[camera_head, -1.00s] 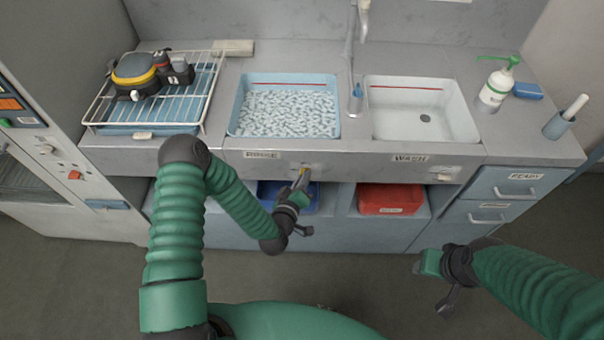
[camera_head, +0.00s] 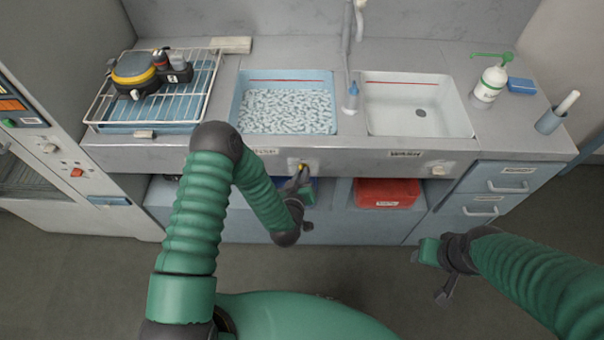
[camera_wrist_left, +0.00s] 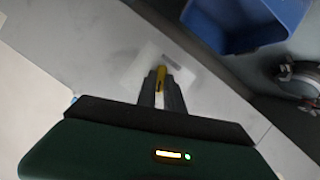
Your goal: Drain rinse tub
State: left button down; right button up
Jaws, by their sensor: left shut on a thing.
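The blue rinse tub (camera_head: 236,118) is set in the counter, left of the white wash basin (camera_head: 455,125). Rippled, light-patterned water fills much of it, below a red line. My left gripper (camera_head: 300,178) is at the counter front below the rinse tub, shut on a small yellow lever (camera_head: 302,167). In the left wrist view the fingers (camera_wrist_left: 161,88) close around the yellow lever (camera_wrist_left: 161,76) in front of a pale plate. My right gripper (camera_head: 418,252) hangs in front of the lower cabinet, apart from everything; its jaws are too unclear to judge.
A wire rack (camera_head: 205,88) at left holds a yellow-black device (camera_head: 135,70). A tap (camera_head: 348,35) stands between the basins. A pump bottle (camera_head: 490,82) and a grey cup (camera_head: 550,122) stand at right. A red bin (camera_head: 386,192) sits on the shelf below; a blue bin (camera_wrist_left: 250,25) is close by.

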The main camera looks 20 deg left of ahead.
pick_arm(q)
jog(key=shift+s+f, duration=0.25)
jog(key=shift+f, duration=0.1)
jog(key=c, duration=1.5)
grip_release()
jog(key=shift+w+r, duration=0.1)
jog(key=shift+w, duration=0.05)
jog(key=shift+o, duration=0.2)
jog(key=shift+r, duration=0.1)
jog(key=p+v, duration=0.6)
jog(key=v, duration=1)
jog(key=shift+s+r, duration=0.15)
jog(key=shift+s, duration=0.15)
